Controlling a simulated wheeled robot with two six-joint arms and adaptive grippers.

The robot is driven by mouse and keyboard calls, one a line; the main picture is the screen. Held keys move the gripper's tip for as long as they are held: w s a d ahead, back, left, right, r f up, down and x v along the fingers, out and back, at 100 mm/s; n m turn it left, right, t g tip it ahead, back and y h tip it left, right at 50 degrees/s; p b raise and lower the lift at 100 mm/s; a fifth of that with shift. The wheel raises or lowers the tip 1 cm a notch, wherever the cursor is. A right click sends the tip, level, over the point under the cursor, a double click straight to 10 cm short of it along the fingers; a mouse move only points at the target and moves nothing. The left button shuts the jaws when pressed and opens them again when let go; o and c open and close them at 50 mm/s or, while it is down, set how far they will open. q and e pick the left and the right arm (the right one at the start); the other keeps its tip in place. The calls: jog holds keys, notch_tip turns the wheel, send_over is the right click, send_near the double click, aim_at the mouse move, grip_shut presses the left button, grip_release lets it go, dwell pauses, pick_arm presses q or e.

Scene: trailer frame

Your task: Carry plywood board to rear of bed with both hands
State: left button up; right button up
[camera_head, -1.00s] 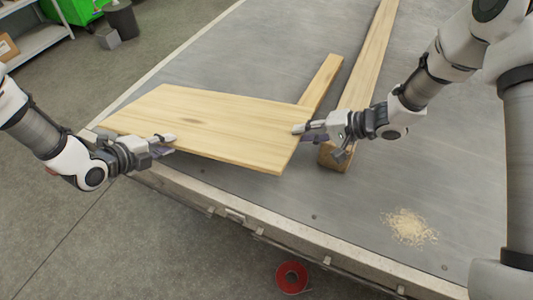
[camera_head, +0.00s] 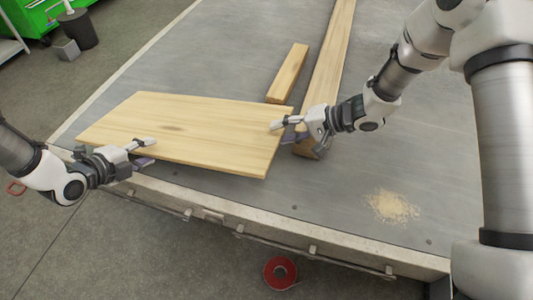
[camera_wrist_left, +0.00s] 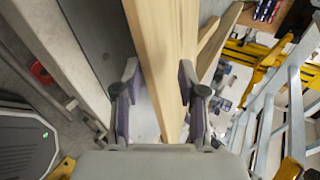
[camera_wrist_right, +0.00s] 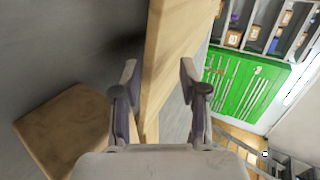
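The plywood board (camera_head: 185,130) is a pale, flat panel, roughly level, over the front left part of the grey trailer bed (camera_head: 350,160). My left gripper (camera_head: 145,152) is on its near left edge. In the left wrist view the fingers (camera_wrist_left: 158,80) lie on either side of the board (camera_wrist_left: 168,40). My right gripper (camera_head: 283,130) is on its right end, and its fingers (camera_wrist_right: 160,80) also straddle the board (camera_wrist_right: 170,50). Both appear shut on it. The gap between board and bed is hard to judge.
A long timber beam (camera_head: 330,50) and a short wood piece (camera_head: 288,72) lie on the bed beyond the board's right end. A sawdust pile (camera_head: 392,207) is at the right. A red reel (camera_head: 280,272) lies on the floor. The far bed is largely clear.

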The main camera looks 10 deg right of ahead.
pick_arm(q)
jog(key=o, duration=0.8)
jog(key=shift+r, duration=0.15)
pick_arm(e)
jog(key=shift+r, duration=0.15)
pick_arm(q)
jog(key=shift+o, duration=0.2)
jog(key=shift+a, duration=0.1)
jog(key=v, duration=1.2)
pick_arm(e)
jog(key=o, duration=0.8)
jog(key=shift+d, duration=0.1)
